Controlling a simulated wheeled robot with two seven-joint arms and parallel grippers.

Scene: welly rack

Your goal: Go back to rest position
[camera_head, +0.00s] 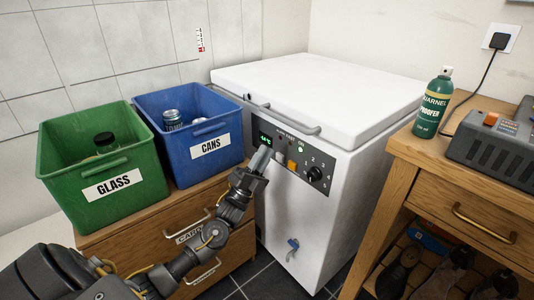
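My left arm comes in from the bottom left, and my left gripper (262,157) is raised in front of the white chest freezer's (325,85) control panel, just below its green display (265,139). The fingertips look close together with no gap between them, and nothing shows held in them. I cannot tell whether they touch the panel. An orange switch (292,166), a lit green lamp (300,149) and a black knob (315,173) sit to the right of the gripper. My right gripper is not in view.
A green GLASS bin (112,188) with a dark jar and a blue CANS bin (211,146) with cans stand on a wooden drawer unit (150,237) at left. At right, a wooden bench (455,160) carries a green spray can (433,105) and a grey device (497,146).

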